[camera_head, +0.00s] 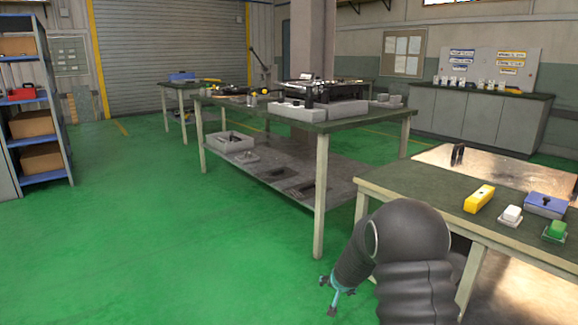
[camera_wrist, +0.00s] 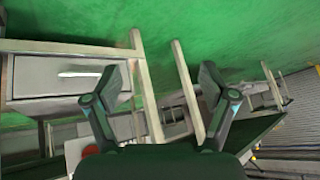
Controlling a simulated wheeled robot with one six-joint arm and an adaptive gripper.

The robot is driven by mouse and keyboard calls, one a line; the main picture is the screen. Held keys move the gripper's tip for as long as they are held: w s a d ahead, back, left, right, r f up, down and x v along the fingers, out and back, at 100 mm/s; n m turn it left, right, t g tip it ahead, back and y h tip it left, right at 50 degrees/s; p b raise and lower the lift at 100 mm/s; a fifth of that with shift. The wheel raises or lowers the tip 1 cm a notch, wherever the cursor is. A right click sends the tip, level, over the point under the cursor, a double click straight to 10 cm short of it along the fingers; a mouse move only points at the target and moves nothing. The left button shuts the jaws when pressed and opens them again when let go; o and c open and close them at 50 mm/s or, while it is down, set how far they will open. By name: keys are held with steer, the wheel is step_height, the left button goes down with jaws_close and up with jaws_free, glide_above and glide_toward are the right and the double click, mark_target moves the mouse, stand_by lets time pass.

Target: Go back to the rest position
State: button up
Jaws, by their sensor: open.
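My gripper (camera_head: 335,297) hangs low in front of the near table on the right, beside its left leg in the head view. In the wrist view, my gripper (camera_wrist: 162,90) has its two dark fingers spread wide with nothing between them. Beyond the fingers the wrist view shows green floor (camera_wrist: 200,28), pale table legs and a drawer unit (camera_wrist: 62,84) at the left. My arm covers part of the near table's front edge in the head view.
The near table (camera_head: 400,181) bears a yellow block (camera_head: 479,198), a white button box (camera_head: 511,215), a green button box (camera_head: 555,230) and a blue box (camera_head: 545,205). A long workbench (camera_head: 345,124) stands behind. A shelf (camera_head: 38,98) stands far left. Open green floor (camera_head: 150,240) lies left.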

steer(key=s+r+n, duration=0.1)
steer(key=s+r, duration=0.7)
steer(key=s, duration=0.6)
steer(key=s+r+n+g, duration=0.1)
steer(key=s+r, duration=0.8)
steer(key=s, duration=0.6)
steer(key=s+r+n, duration=0.2)
steer(key=s+r, duration=0.7)
steer(key=s, duration=0.6)
steer(key=shift+d+g, duration=0.2)
steer(key=shift+g, duration=0.2)
